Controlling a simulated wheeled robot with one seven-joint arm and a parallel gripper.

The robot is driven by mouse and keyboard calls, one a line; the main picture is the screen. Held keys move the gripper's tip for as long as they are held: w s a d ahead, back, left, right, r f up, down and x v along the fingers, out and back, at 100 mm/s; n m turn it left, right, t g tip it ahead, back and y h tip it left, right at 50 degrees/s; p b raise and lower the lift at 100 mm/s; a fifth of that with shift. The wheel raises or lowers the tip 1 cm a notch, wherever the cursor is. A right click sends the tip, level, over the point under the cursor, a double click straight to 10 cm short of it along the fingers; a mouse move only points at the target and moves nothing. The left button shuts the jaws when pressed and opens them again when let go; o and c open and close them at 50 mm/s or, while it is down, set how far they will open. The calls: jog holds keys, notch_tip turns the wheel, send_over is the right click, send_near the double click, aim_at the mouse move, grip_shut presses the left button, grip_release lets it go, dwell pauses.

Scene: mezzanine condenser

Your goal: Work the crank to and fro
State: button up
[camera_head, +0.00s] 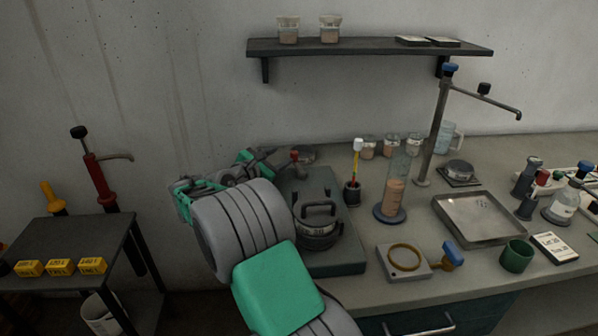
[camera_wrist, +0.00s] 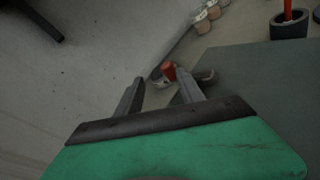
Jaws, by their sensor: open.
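A small red knob (camera_head: 294,156) on a short post, which looks like the crank's handle, stands at the back left of the dark green base plate (camera_head: 335,268). In the wrist view the red knob (camera_wrist: 168,72) shows just beyond and between the fingertips, with grey metal parts by it. My gripper (camera_head: 268,160) is left of the knob in the head view, pointing at it. In the wrist view my gripper (camera_wrist: 160,84) has its two fingers apart with nothing clearly held. I cannot tell whether a finger touches the knob. The crank's lower part is partly hidden.
A dark round weight with a handle (camera_head: 318,228) sits on the plate in front of the knob. A pen cup (camera_head: 352,194) and a measuring cylinder (camera_head: 395,190) stand to the right. A shelf (camera_head: 370,47) hangs above. The wall is close behind.

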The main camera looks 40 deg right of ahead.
aim_at(296, 151)
jog(key=shift+w+d+f+n+h+b, duration=0.1)
jog(key=shift+d+f+n+h+b, duration=0.3)
jog(key=shift+d+f+n+h, duration=0.55)
jog(key=shift+d+f+n+g, duration=0.15)
jog(key=shift+n+g, duration=0.15)
jog(key=shift+n, duration=0.35)
jog(key=shift+d+r+h, duration=0.2)
jog(key=shift+d+h, duration=0.05)
jog(key=shift+d, duration=0.05)
jog(key=x, duration=0.7)
jog(key=shift+d+r, duration=0.1)
jog(key=shift+d, duration=0.1)
jog(key=shift+c, duration=0.3)
grip_shut()
